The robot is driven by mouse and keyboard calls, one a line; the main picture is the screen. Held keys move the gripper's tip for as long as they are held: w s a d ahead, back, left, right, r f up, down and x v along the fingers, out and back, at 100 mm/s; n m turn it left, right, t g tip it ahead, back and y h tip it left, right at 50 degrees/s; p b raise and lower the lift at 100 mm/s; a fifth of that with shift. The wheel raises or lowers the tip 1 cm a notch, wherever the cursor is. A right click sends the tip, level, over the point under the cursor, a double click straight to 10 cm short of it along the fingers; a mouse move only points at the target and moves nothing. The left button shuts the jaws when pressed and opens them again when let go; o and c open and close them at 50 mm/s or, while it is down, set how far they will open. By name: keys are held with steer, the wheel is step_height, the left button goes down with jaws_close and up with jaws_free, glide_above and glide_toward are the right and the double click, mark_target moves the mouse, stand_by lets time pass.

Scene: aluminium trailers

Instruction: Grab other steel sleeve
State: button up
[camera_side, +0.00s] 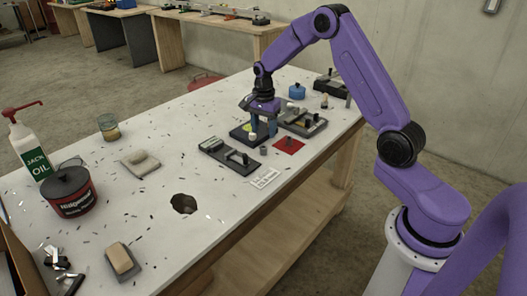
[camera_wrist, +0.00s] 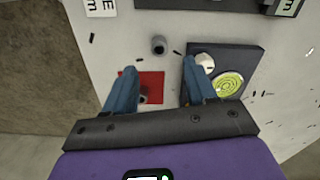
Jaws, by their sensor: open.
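A small grey sleeve with a dark bore (camera_wrist: 158,44) stands on the white bench, just beyond my fingertips in the wrist view; it appears in the side view (camera_side: 263,150) left of the red square. My gripper (camera_wrist: 158,78) is open and empty, its two blue fingers spread over the bench; it shows in the side view (camera_side: 263,129). A dark upright cylinder (camera_wrist: 144,97) stands on the red square (camera_wrist: 152,78), seen between the fingers. A pale cylinder (camera_wrist: 205,62) sits on a dark plate beside the right finger. I cannot tell whether it is a sleeve.
The dark plate (camera_wrist: 232,58) carries a yellow-green round level. Dark fixtures (camera_side: 230,156) and (camera_side: 303,122) flank my gripper. A white label card (camera_side: 265,178) lies near the bench edge.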

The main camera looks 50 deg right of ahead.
mark_target(263, 148)
steer(key=shift+a+f, duration=0.2)
steer(key=shift+f, duration=3.6)
jaws_close()
